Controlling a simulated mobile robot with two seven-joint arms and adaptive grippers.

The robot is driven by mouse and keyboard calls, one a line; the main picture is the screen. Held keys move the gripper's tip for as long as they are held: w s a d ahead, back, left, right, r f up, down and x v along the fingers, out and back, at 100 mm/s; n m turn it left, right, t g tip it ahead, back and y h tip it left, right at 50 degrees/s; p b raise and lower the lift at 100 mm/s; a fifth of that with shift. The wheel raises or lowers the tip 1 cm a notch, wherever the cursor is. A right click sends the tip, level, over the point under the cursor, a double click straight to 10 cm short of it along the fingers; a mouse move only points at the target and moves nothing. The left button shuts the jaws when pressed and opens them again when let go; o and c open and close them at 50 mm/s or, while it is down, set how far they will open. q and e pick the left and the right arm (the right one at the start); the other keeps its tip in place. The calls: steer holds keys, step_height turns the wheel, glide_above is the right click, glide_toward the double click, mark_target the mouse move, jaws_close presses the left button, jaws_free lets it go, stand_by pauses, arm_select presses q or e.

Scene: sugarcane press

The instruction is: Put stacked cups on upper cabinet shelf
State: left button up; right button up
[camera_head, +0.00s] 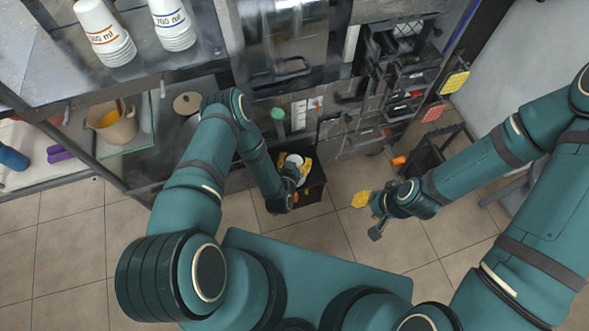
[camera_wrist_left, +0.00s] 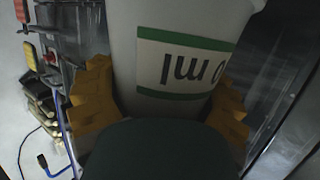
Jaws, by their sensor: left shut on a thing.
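My left gripper (camera_head: 295,166) is shut on a white cup (camera_wrist_left: 182,35). The cup has green stripes and partly hidden lettering that reads upside down in the left wrist view. Yellow fingers sit on both sides of it, and whether more cups are nested with it is hidden. In the head view only a small white part of it shows. Two white cup stacks, one with an orange band (camera_head: 104,34) and one with blue lettering (camera_head: 173,27), stand on the upper cabinet shelf (camera_head: 65,85) at upper left. My right gripper (camera_head: 368,214) hangs empty over the floor; its finger opening is unclear.
A beige pot (camera_head: 115,128) and a round brown lid (camera_head: 187,103) are on the lower level at left. A black bin (camera_head: 312,196) stands on the floor by my left gripper. A tool rack (camera_head: 405,65) is at upper right. Tiled floor at lower left is clear.

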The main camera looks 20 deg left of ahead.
arm_select(q)
steer(key=shift+s+d+r+p, duration=0.2)
steer(key=shift+r+p, duration=0.1)
steer(key=shift+r, duration=0.15)
step_height(320, 180, up, 7)
steer(key=shift+f+p, duration=0.1)
steer(key=shift+p, duration=1.05)
steer(key=s+d+p, duration=0.3)
steer(key=s+d, duration=0.2)
steer(key=s, duration=0.3)
steer(key=s+d+p, duration=0.3)
steer(key=s+d, duration=0.2)
steer(key=s, duration=0.3)
steer(key=shift+s+d+f+p, duration=0.15)
steer(key=shift+d+f+p, duration=0.2)
steer(key=shift+d+p, duration=0.05)
